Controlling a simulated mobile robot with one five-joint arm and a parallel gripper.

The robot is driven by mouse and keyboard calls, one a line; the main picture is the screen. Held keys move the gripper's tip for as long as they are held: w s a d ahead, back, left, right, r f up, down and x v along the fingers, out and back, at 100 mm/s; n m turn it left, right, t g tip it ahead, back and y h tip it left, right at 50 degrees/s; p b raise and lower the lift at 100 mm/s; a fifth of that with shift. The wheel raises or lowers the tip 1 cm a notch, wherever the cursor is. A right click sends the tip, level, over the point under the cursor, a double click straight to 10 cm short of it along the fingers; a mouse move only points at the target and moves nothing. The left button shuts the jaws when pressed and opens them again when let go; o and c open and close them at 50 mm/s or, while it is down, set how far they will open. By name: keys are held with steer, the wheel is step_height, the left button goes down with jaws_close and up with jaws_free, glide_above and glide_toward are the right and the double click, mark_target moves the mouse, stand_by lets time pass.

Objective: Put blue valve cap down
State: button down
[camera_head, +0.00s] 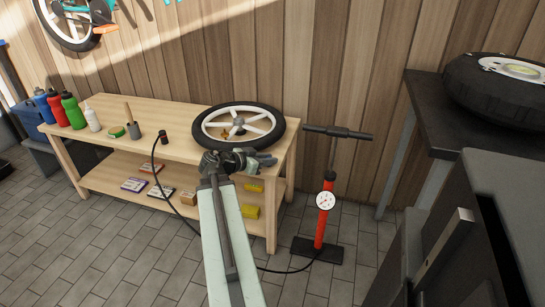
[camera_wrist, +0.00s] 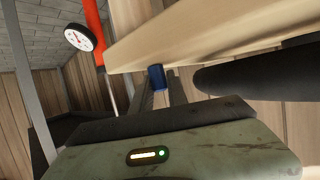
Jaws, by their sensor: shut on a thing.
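A small blue valve cap (camera_wrist: 155,77) sits at the tips of my gripper's fingers (camera_wrist: 160,84) in the wrist view. My gripper is shut on it. The light wooden bench top (camera_wrist: 190,32) passes close by the cap; I cannot tell whether they touch. In the head view my gripper (camera_head: 266,160) is at the right front part of the workbench (camera_head: 180,110), just in front of the wheel (camera_head: 238,109). The cap is not visible there. The wheel's black tyre shows close to the right of the cap in the wrist view (camera_wrist: 255,82).
Small boxes lie on the lower shelf. The bench's middle has some free room.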

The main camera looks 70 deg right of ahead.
steer(key=shift+f, duration=0.15)
steer(key=c, duration=1.3)
jaws_free()
steer(key=shift+r, duration=0.4)
steer(key=w+p+v, duration=0.1)
steer(key=p+v, duration=0.3)
steer(key=v, duration=0.7)
steer(key=shift+w+g+y+p, duration=0.3)
steer(key=shift+d, duration=0.1)
